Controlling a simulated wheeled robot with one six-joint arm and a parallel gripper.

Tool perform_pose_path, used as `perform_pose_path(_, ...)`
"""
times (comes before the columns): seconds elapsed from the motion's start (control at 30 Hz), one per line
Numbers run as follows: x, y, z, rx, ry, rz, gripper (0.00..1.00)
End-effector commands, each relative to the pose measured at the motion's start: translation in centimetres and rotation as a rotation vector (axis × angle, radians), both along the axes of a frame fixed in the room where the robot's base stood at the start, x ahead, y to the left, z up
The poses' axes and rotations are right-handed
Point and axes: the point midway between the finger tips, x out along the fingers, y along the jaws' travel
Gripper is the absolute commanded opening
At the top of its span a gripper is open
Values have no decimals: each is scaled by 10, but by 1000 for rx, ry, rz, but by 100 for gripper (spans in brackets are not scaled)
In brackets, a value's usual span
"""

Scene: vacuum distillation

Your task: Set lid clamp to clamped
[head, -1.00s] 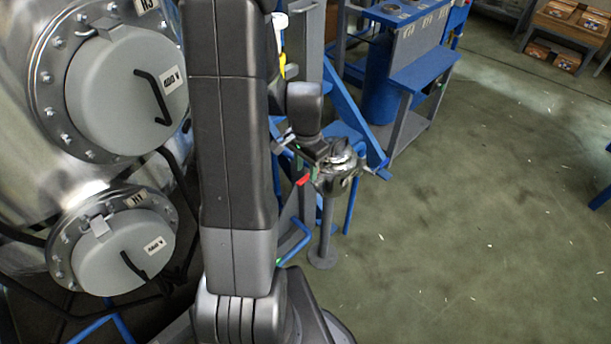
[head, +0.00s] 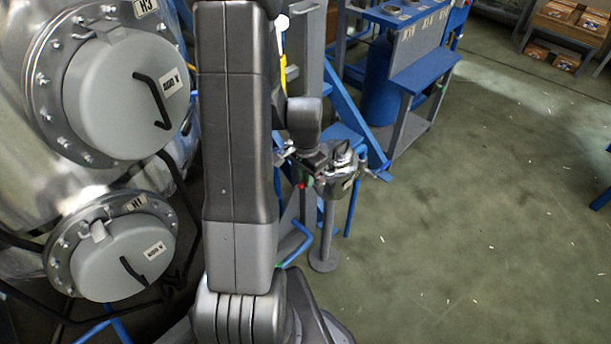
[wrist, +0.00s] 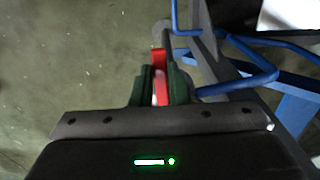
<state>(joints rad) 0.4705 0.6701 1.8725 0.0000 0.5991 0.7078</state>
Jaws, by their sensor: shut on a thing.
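The lid clamp's red lever (wrist: 159,62) sits between the two green fingertips of my gripper (wrist: 161,84) in the wrist view. The fingers are shut on it. In the head view my gripper (head: 306,180) is at the left side of a small metal vessel (head: 341,172) on a post stand. Only a small red spot of the lever shows there. My arm and wrist hide much of the clamp, so I cannot tell how its far end sits on the lid.
Two round grey hatches (head: 125,92) (head: 122,262) on a steel tank stand at the left. A blue frame (head: 349,125) stands close behind the vessel, with a blue workbench (head: 420,70) beyond. Blue tubing (wrist: 245,70) passes right of my fingers.

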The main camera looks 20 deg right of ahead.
Motion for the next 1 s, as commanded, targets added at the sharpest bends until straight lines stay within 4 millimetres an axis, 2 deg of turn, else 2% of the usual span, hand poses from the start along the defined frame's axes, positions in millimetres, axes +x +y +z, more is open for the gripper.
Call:
perform_pose_path(0.27, -1, -1, 0, 0, 0, 29, 0)
perform_pose_path(0.47, -6, -3, -1, 0, 0, 125, 0)
perform_pose_path(1.0, -23, -20, 0, -1, -2, 609, 0)
